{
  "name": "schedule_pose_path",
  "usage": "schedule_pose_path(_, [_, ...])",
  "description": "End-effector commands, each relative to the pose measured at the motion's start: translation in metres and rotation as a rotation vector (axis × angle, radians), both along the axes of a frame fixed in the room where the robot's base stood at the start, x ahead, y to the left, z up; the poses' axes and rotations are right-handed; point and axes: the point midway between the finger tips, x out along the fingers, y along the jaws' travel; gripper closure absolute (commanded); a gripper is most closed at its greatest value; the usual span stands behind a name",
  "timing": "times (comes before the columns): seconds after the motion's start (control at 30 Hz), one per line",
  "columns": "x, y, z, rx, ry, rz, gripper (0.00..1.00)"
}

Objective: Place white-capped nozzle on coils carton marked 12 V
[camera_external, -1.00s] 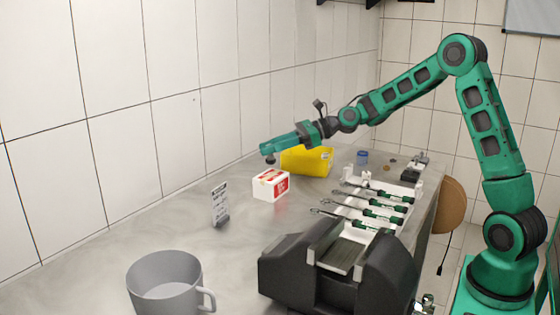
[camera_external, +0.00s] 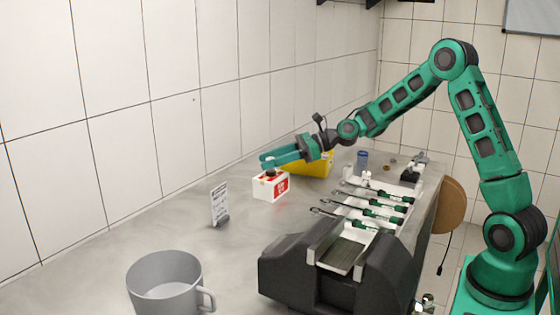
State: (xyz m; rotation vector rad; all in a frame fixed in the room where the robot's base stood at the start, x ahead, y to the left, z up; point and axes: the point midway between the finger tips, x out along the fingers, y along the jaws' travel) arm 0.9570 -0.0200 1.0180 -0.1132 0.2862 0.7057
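A small white and red carton (camera_external: 270,189) stands on the bench near the wall; its print is too small to read. A small dark piece, seemingly the nozzle (camera_external: 270,173), rests on top of the carton. No white cap can be made out on it at this size. My gripper (camera_external: 264,161) is just above and behind the dark piece, with its two green fingers spread apart. It appears open and clear of the piece.
A yellow bin (camera_external: 318,163) stands behind my gripper. A white tray with several green-handled tools (camera_external: 380,205) lies to the right. A small sign (camera_external: 219,204), a grey mug (camera_external: 165,285) and a black fixture (camera_external: 335,265) stand nearer the camera. The bench between sign and fixture is clear.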

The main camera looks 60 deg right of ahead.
Motion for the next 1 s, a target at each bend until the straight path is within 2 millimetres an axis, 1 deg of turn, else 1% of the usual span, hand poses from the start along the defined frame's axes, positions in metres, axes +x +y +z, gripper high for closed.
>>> schedule_pose_path(0.17, [0.000, 0.000, 0.003, -0.001, -0.001, 0.000, 0.59])
schedule_pose_path(0.27, [-0.007, -0.008, 0.005, -0.001, 0.000, -0.003, 0.59])
schedule_pose_path(0.37, [-0.018, -0.017, 0.010, -0.001, 0.000, -0.003, 0.59])
schedule_pose_path(0.7, [-0.066, -0.058, 0.029, -0.001, -0.001, -0.004, 0.59])
schedule_pose_path(0.8, [-0.076, -0.066, 0.033, -0.001, 0.000, -0.002, 0.59])
schedule_pose_path(1.0, [-0.086, -0.074, 0.037, 0.000, 0.000, -0.001, 0.59])
